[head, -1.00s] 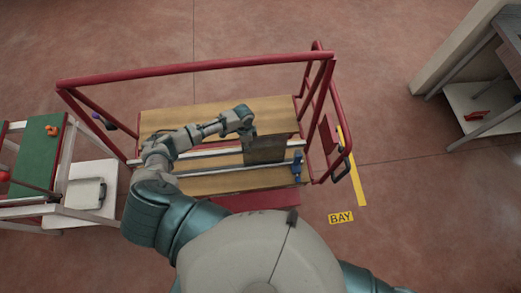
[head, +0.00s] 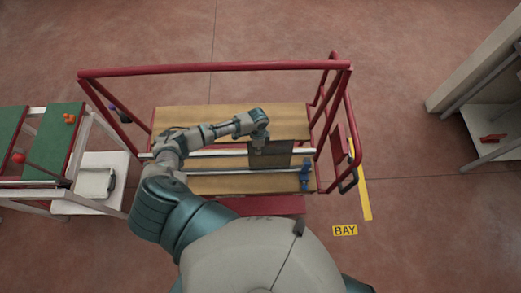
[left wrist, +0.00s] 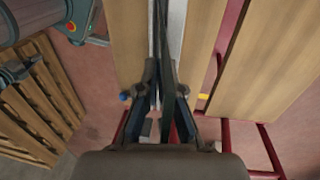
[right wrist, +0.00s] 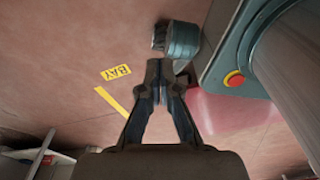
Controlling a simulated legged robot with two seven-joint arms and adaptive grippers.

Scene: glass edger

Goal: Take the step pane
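The step pane (head: 270,154) is a dark grey-brown sheet standing on the trolley between the two silver rails, left of a blue clamp (head: 305,177). My left gripper (head: 262,143) is at the pane's upper edge in the head view. In the left wrist view the pane (left wrist: 169,60) shows edge-on as a dark strip running between the two fingers of the left gripper (left wrist: 167,85). The fingers are a little apart; I cannot tell whether both press on the pane. My right gripper (right wrist: 158,70) has its fingertips together and holds nothing, away from the trolley.
The trolley has a red tube frame (head: 215,68) with a high rail at the back and a handle at the right. A green-topped stand (head: 62,130) is at the left, a grey bench (head: 492,125) at the right. Floor by the yellow BAY mark (head: 345,230) is clear.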

